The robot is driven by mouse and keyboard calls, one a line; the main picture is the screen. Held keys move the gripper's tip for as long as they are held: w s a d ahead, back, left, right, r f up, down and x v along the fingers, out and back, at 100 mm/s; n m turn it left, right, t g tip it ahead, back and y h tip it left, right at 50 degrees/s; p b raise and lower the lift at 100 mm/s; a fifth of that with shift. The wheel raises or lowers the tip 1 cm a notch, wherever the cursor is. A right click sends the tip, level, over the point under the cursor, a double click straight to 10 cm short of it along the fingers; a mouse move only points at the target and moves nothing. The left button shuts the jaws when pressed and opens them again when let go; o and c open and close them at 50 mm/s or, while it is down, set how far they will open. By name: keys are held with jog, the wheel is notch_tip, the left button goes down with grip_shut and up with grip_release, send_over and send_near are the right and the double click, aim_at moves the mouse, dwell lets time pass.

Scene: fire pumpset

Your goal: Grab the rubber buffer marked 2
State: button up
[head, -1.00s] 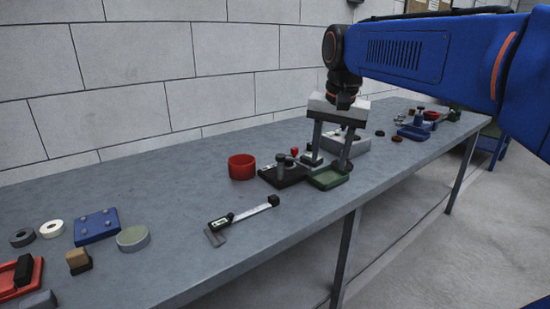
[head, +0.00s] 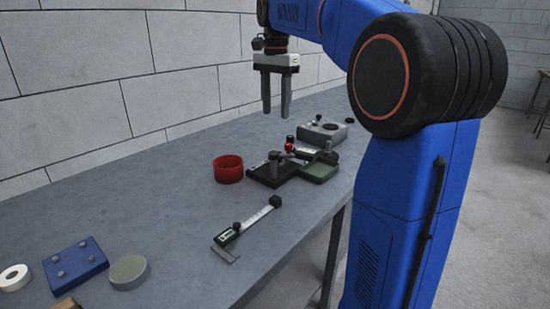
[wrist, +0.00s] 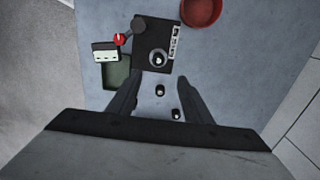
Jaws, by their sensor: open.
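Two small dark pieces with pale marks on top, which look like rubber buffers, stand on the bench in the wrist view: one nearer the black fixture (wrist: 160,90), one lower right (wrist: 177,115). Their marks are too small to read, so I cannot tell which is 2. I cannot make them out in the head view. My gripper (head: 276,113) is open and empty, raised above the bench with its fingers pointing down. In the wrist view my gripper (wrist: 156,80) has its fingers on either side of the pieces in the picture.
The black fixture (head: 264,178) with an upright post stands beside the green tray (head: 319,172) and the red bowl (head: 228,169). A grey block (head: 322,133) stands behind. The caliper (head: 243,225), blue plate (head: 75,258) and grey disc (head: 128,272) lie nearer. The bench left of the bowl is clear.

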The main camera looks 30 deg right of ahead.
notch_tip(320, 180, down, 8)
jog(key=shift+f, duration=0.15)
jog(key=shift+s+d+f, duration=0.1)
jog(key=shift+f, duration=1.4)
jog(key=shift+d+f, duration=0.1)
jog(key=shift+f, duration=1.35)
jog(key=shift+c, duration=0.7)
grip_shut()
